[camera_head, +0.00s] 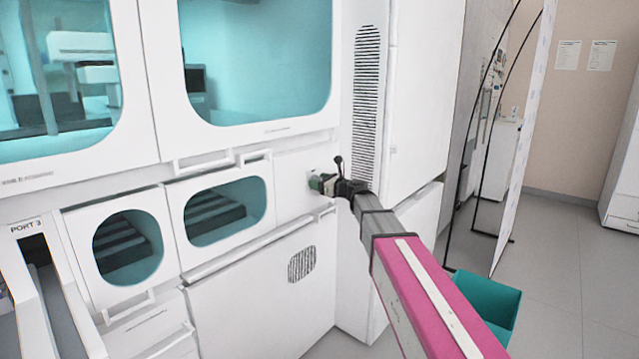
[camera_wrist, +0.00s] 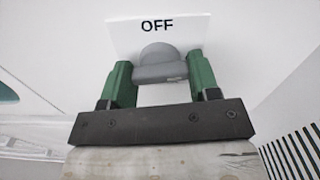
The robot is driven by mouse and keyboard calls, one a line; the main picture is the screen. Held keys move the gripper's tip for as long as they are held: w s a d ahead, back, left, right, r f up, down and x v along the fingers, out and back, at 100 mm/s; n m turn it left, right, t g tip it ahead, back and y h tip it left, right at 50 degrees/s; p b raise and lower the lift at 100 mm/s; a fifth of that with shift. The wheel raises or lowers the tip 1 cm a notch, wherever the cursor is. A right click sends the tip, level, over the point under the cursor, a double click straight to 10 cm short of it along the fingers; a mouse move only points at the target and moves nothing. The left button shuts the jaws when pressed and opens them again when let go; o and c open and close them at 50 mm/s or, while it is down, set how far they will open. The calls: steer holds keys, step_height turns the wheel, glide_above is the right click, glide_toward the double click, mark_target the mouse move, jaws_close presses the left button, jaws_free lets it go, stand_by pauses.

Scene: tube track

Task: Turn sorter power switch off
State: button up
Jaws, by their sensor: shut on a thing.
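The sorter power switch is a grey rounded knob (camera_wrist: 158,64) on a white plate (camera_wrist: 195,32) with the word OFF at its top. In the wrist view my gripper (camera_wrist: 160,78) has its two green fingers on either side of the knob, shut on it. The knob's grip bar lies roughly level across the space between the fingers. In the head view my gripper (camera_head: 322,183) is at the sorter's white front panel, right of the small windows. There the fingers and my wrist hide the knob. Any label below the knob is hidden.
The white sorter (camera_head: 262,300) has large teal windows above and two small window doors below. A vented column (camera_head: 366,90) stands just right of the switch. A teal bin (camera_head: 488,296) is on the floor beyond my arm. PORT 3 (camera_head: 28,228) is at the left.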

steer(key=shift+n, duration=8.2)
steer(key=o, duration=0.9)
steer(key=shift+s+d, duration=0.1)
steer(key=v, duration=1)
steer(key=shift+s+d, duration=0.25)
steer(key=shift+f, duration=0.1)
